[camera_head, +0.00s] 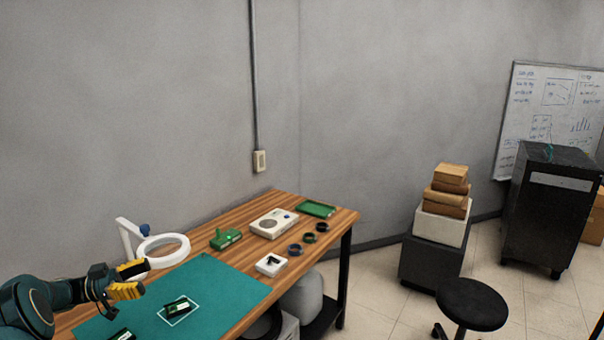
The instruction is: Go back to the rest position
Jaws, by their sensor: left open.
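My left gripper (137,280) comes in from the left on a dark green arm. Its yellow-padded fingers are apart with nothing between them, and it shows over the left part of the green mat (232,287). A small green and black device (178,307) lies on the mat inside a white outlined square, to the right of and below the gripper in the picture. My right gripper is not in view.
The wooden table (335,215) carries a white ring lamp (163,262), a green device (225,238), a white box (273,223), a green tray (316,209), a small white block (270,264) and several dark rings (308,238). A black stool (472,303) and dark cabinet (545,210) stand right.

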